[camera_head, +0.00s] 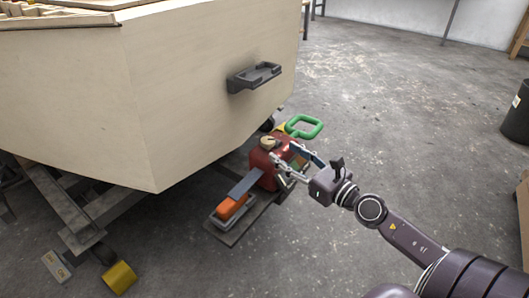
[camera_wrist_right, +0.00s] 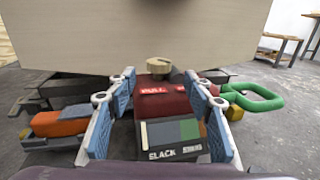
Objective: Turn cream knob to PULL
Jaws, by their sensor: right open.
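The cream knob (camera_head: 267,142) sits on top of a red housing (camera_head: 262,160) beside the plywood hull. In the right wrist view the knob (camera_wrist_right: 158,66) stands centred beyond the fingertips, with white PULL lettering (camera_wrist_right: 153,90) on the red housing just below it. A panel reading SLACK (camera_wrist_right: 170,141) lies nearer, with a dark and a green field. My right gripper (camera_head: 282,160) is at the near right side of the housing. Its blue-padded fingers (camera_wrist_right: 158,88) are spread apart with nothing held between them. My left gripper is in neither view.
The plywood hull (camera_head: 200,90) rises directly behind the housing, with a dark bracket (camera_head: 254,77) on its face. A green loop handle (camera_head: 304,127) stands right of the housing and an orange block (camera_head: 231,207) left of it. Open concrete floor (camera_head: 390,110) lies to the right.

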